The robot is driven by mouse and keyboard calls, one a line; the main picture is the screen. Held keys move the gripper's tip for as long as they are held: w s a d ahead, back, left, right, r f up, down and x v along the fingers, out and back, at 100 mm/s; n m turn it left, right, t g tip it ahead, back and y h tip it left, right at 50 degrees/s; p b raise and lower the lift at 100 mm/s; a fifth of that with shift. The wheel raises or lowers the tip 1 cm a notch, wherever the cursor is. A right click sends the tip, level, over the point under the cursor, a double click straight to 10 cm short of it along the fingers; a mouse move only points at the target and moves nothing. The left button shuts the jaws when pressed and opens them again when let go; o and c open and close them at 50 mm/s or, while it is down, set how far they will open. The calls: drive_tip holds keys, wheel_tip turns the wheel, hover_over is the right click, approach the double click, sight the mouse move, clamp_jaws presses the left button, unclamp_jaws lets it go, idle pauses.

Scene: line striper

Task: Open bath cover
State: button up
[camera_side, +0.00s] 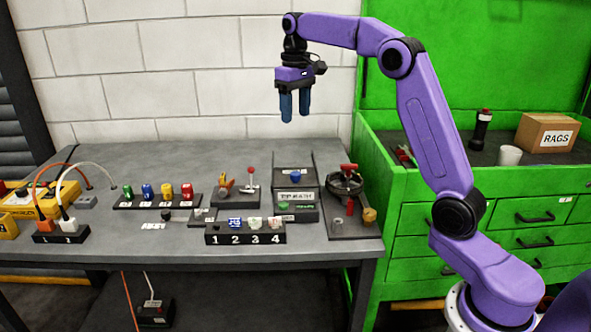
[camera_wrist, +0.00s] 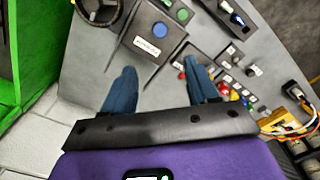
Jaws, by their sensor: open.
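The bath is a dark box with a white label reading roughly "BATH" (camera_side: 296,195), near the right end of the grey bench. On its top a dark cover panel (camera_side: 281,181) carries a blue knob (camera_side: 295,175). The panel looks flat; I cannot tell surely whether it is fully closed. In the wrist view the labelled bath (camera_wrist: 150,46) lies beyond and between my fingertips. My gripper (camera_side: 295,118) is open and empty, pointing down, high above the bath and touching nothing. Its blue fingers also show in the wrist view (camera_wrist: 160,70).
A valve wheel fixture (camera_side: 345,183) stands close right of the bath. A numbered rack (camera_side: 245,238), a lever block (camera_side: 233,195) and a rack of coloured pieces (camera_side: 157,201) stand to the left. A green cabinet (camera_side: 460,200) borders the bench. Air around my gripper is clear.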

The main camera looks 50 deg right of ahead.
sight(295, 173)
wheel_tip(295, 173, down, 17)
drive_tip(key=shift+f, duration=0.15)
idle(0.5)
